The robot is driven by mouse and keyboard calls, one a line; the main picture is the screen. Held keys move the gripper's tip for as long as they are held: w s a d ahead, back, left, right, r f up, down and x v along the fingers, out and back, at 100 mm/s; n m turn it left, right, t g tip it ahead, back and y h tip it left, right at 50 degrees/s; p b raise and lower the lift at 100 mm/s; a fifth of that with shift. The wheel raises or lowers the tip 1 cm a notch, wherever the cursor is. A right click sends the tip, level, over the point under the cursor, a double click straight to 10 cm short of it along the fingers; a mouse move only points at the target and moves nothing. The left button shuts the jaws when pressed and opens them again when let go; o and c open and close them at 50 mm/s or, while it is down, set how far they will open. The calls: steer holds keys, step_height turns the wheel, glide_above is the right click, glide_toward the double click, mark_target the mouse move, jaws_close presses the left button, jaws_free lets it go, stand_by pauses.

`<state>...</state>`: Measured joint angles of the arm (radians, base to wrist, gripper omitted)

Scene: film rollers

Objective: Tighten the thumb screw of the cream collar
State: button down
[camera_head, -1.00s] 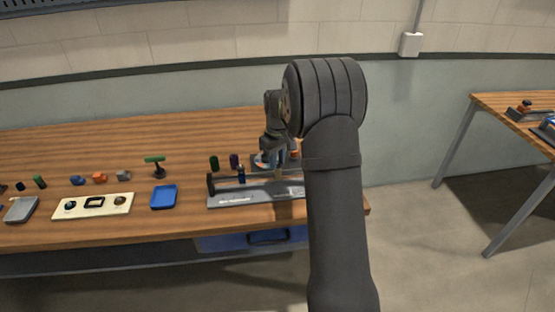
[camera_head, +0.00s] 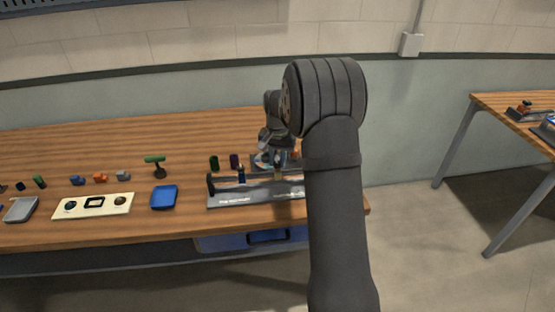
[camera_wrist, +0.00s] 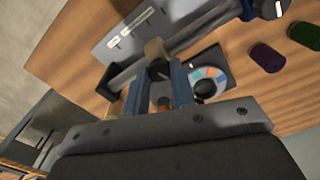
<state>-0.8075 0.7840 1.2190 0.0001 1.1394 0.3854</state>
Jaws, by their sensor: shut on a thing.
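The cream collar (camera_wrist: 155,47) sits around the grey roller shaft (camera_wrist: 185,35) in the wrist view. It shows small and tan beside my arm in the head view (camera_head: 278,176). Its dark thumb screw (camera_wrist: 160,69) faces my gripper. My gripper (camera_wrist: 159,72) has its two blue fingers on either side of the screw's head and is shut on it. In the head view my gripper (camera_head: 268,158) is small and partly hidden by my own arm. The screw's far end is hidden, and how tight it is cannot be seen.
A disc with coloured segments (camera_wrist: 208,80) lies close beside the fingers. A blue collar (camera_head: 241,174) is farther left on the shaft. Green (camera_head: 214,163) and purple (camera_head: 234,161) cylinders stand behind the fixture. A blue tray (camera_head: 164,197) and cream panel (camera_head: 93,206) lie left.

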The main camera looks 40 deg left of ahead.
mark_target(278, 163)
steer(key=shift+m, duration=1.9)
steer(key=c, duration=1.2)
jaws_free()
steer(key=shift+r, duration=0.1)
step_height(278, 163, up, 17)
steer(key=shift+r, duration=0.15)
step_height(278, 163, down, 18)
steer(key=shift+r, duration=0.25)
